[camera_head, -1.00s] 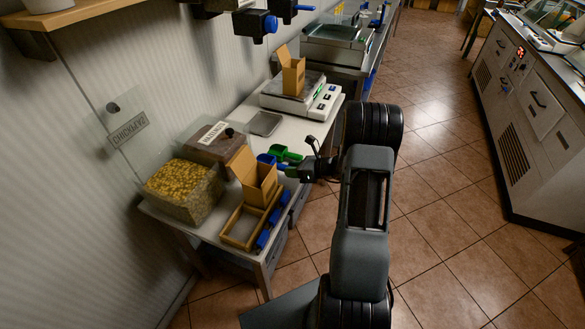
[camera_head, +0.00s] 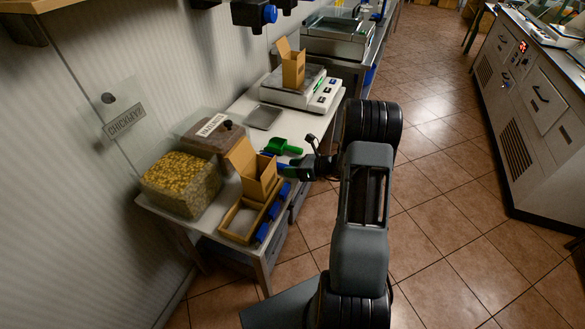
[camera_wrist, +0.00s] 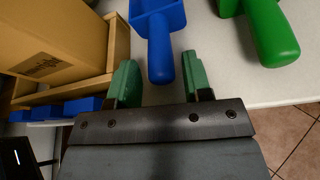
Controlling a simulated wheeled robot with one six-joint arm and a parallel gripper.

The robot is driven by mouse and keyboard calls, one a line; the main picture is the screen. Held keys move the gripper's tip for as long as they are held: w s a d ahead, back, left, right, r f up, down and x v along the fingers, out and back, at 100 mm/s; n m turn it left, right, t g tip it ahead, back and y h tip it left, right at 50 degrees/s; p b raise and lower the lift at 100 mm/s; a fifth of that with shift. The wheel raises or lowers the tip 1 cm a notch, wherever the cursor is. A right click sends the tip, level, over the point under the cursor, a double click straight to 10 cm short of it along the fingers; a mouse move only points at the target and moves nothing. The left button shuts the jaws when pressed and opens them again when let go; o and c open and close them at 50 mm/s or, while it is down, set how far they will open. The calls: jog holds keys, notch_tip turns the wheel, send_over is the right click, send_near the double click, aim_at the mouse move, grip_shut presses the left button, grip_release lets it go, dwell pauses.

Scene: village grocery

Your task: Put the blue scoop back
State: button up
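The blue scoop (camera_wrist: 160,38) lies on the white counter. In the wrist view its handle points toward my gripper (camera_wrist: 160,70). My gripper is open, with one green finger on each side of the handle and gaps between them. I cannot tell whether the fingers are level with the handle. In the head view my gripper (camera_head: 288,168) is at the counter's right edge, and the scoop is mostly hidden behind the cardboard box and the gripper. A green scoop (camera_head: 283,147) lies just beyond; it also shows at the upper right of the wrist view (camera_wrist: 268,30).
An open cardboard box (camera_head: 262,180) stands in a wooden tray (camera_head: 237,222) with blue items along its side, left of my gripper. Two food bins (camera_head: 180,187) (camera_head: 212,133) stand by the wall. A scale (camera_head: 298,88) is farther back. Tiled floor (camera_head: 440,230) is open to the right.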

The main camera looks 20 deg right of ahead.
jog(key=shift+o, duration=0.8)
jog(key=v, duration=1.4)
jog(key=s+a+f+n+g, duration=0.2)
jog(key=s+f+n+g, duration=0.1)
jog(key=s+n, duration=0.15)
jog(key=s+a+r+n+g+h+p, duration=0.1)
jog(key=s+a+r+n+h+p, duration=0.2)
jog(key=a+r+n, duration=0.6)
jog(key=s+a+r+n+g+h+p, duration=0.2)
jog(key=s+a+r+n+h, duration=0.3)
jog(key=r+n, duration=0.8)
jog(key=a+n+h+p, duration=0.1)
jog(key=a+n+h, duration=0.1)
jog(key=a, duration=0.2)
jog(key=shift+s+a+n, duration=0.3)
jog(key=shift+n, duration=0.05)
jog(key=shift+r, duration=0.1)
jog(key=shift+c, duration=0.4)
